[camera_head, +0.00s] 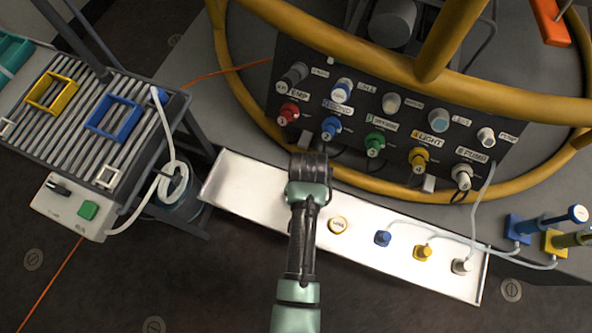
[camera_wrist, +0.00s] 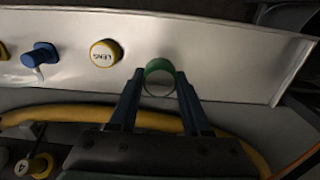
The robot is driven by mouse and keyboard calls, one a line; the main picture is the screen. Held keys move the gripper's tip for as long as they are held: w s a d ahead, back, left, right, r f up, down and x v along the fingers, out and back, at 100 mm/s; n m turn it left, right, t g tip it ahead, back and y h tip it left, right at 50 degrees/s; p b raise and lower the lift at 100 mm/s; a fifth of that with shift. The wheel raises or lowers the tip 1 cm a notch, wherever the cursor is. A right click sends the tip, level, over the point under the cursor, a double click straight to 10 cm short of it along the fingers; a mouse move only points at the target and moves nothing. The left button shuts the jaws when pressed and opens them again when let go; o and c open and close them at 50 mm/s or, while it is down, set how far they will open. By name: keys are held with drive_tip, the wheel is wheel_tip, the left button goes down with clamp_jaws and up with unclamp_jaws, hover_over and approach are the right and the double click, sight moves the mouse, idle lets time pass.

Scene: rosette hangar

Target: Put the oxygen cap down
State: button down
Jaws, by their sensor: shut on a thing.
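My gripper (camera_wrist: 160,84) is shut on the oxygen cap (camera_wrist: 158,70), a round cap with a green rim seen between the fingertips in the wrist view. The cap is over the white tray (camera_head: 245,178), towards its left end in the head view. I cannot tell whether it touches the tray. In the head view my gripper (camera_head: 309,165) hides the cap. On the dark panel, a green oxygen fitting (camera_head: 375,143) sits in the lower row.
A yellow-rimmed LENS cap (camera_head: 338,225), a blue plug (camera_head: 382,238), a yellow plug (camera_head: 423,252) and a grey plug (camera_head: 461,266) stand along the tray. A yellow rail (camera_head: 245,115) curves behind it. A slatted rack (camera_head: 150,120) stands left. The tray's left end is bare.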

wheel_tip(320, 180, down, 8)
drive_tip(key=b, duration=0.3)
drive_tip(key=shift+r, duration=0.25)
drive_tip(key=shift+f, duration=0.15)
drive_tip(key=shift+c, duration=1.8)
unclamp_jaws()
wheel_tip(320, 180, up, 12)
drive_tip(key=p, duration=0.5)
drive_tip(key=shift+r, duration=0.2)
